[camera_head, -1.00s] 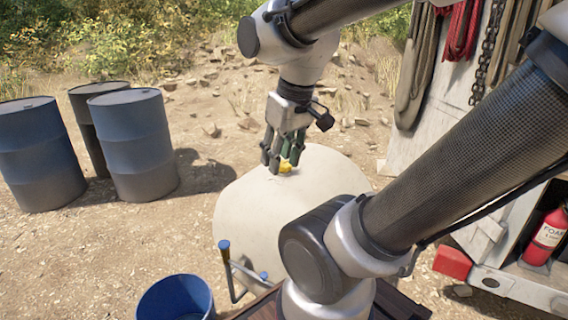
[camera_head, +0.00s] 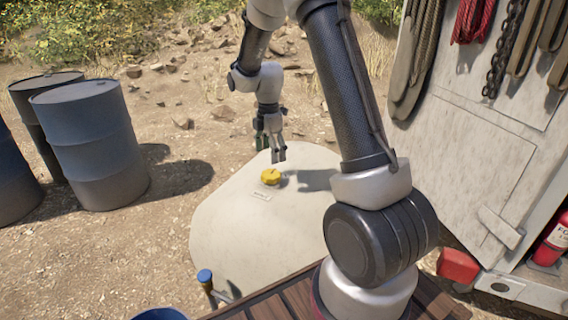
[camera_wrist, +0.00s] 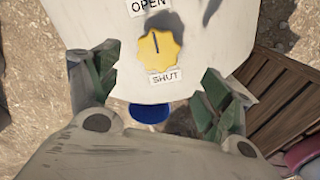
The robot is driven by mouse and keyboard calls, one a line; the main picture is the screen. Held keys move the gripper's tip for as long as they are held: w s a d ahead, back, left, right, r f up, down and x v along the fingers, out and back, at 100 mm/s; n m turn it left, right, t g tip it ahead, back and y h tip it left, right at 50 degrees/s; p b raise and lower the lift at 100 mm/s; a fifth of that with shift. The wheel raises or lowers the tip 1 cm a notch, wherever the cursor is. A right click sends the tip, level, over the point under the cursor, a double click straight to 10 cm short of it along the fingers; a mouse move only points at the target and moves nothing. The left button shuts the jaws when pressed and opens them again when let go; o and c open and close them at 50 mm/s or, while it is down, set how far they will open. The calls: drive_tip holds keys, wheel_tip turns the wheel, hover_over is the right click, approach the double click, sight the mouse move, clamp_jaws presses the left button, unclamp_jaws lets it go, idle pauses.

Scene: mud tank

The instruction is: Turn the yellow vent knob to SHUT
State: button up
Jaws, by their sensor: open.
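The yellow vent knob (camera_head: 271,177) sits on the pale top of the tank (camera_head: 225,235). In the wrist view the yellow knob (camera_wrist: 159,50) is scalloped. Its dark pointer line lies on the half towards the OPEN label (camera_wrist: 150,6), away from the SHUT label (camera_wrist: 165,77). My gripper (camera_head: 271,157) is above and behind the knob in the head view, apart from it. In the wrist view my gripper's fingers (camera_wrist: 158,64) are spread wide and empty, with the knob showing beyond them.
Blue drums (camera_head: 88,140) stand at the left on dirt. A white panel (camera_head: 480,130) with hanging ropes and a chain rises at the right, near a red extinguisher (camera_head: 552,240). Brown wooden planks (camera_head: 285,305) lie in front. Air around the knob is clear.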

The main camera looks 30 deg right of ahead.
sight(271, 173)
drive_tip(key=shift+w+n, duration=0.15)
drive_tip(key=shift+n, duration=1.05)
drive_tip(key=shift+f, duration=0.25)
drive_tip(key=shift+n, duration=0.3)
wheel_tip(271, 173, down, 7)
drive_tip(key=shift+f, duration=0.15)
drive_tip(key=shift+c, duration=0.3)
drive_tip(key=c, duration=1)
